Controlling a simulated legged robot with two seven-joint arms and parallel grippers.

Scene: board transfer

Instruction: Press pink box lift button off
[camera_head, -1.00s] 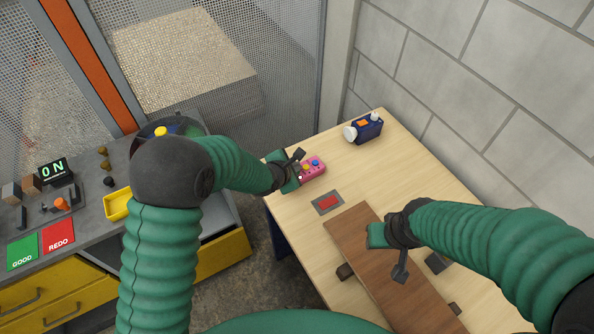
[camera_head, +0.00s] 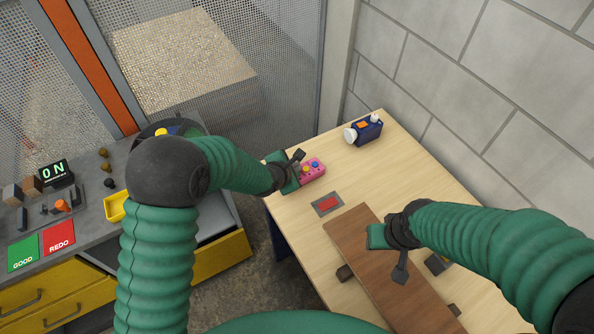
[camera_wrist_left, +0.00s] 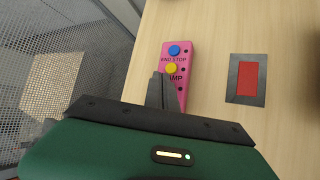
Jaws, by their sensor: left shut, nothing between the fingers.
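The pink box (camera_head: 314,169) lies on the light wooden table near its left edge. In the left wrist view the pink box (camera_wrist_left: 177,62) shows a blue button (camera_wrist_left: 174,50) and a yellow button (camera_wrist_left: 171,68), with lettering beside them, partly hidden. My left gripper (camera_head: 298,156) is shut and empty, over the near end of the pink box. In the left wrist view its dark fingertips (camera_wrist_left: 159,76) are just below the yellow button; I cannot tell whether they touch the box. My right gripper (camera_head: 402,268) is over the brown board; its finger opening cannot be made out.
A red button on a grey plate (camera_head: 327,203) lies between the pink box and the brown board (camera_head: 362,244). A dark blue device (camera_head: 364,130) stands at the far table edge. A grey bench with green GOOD (camera_head: 23,251) and red REDO (camera_head: 59,237) pads is at left.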

